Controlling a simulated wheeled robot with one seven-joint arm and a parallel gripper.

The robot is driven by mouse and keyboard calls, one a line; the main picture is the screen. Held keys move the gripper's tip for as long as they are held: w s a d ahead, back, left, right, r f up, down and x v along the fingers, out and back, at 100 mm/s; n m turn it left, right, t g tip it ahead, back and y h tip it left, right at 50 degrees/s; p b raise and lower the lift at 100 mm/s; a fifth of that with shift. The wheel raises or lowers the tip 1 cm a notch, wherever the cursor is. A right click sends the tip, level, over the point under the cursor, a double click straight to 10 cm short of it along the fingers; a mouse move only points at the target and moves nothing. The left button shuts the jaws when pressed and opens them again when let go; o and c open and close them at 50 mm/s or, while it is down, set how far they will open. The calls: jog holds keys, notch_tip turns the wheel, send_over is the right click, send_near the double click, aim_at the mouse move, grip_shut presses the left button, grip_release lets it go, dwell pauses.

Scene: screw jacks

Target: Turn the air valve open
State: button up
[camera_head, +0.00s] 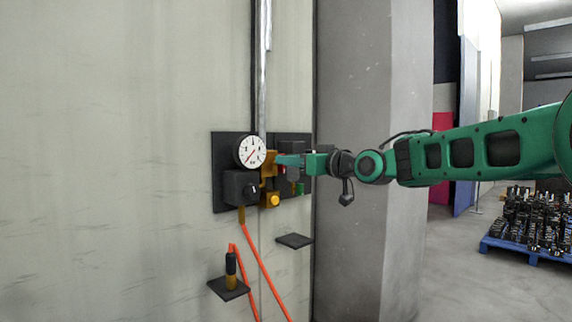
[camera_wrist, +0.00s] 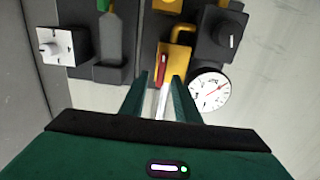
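The air valve looks to be the yellow block (camera_head: 268,165) beside the gauge on the wall panel. It also shows in the wrist view (camera_wrist: 177,60), with a short red lever (camera_wrist: 162,70) on it. My gripper (camera_head: 281,160) is at the panel, close to the yellow block. In the wrist view my gripper (camera_wrist: 161,78) is open, with one green finger to each side of the line of the red lever. The lever shows between the fingertips; I cannot tell whether they touch it. In the head view my gripper partly hides the valve.
A round white gauge (camera_head: 251,151) sits close to my fingers. A black knob box (camera_head: 240,188) and a yellow button (camera_head: 273,200) are below. Orange hoses (camera_head: 262,265) hang under the panel near two small black shelves. A concrete pillar (camera_head: 352,100) stands right of the wall.

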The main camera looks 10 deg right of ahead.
jog(key=shift+x, duration=0.95)
grip_shut()
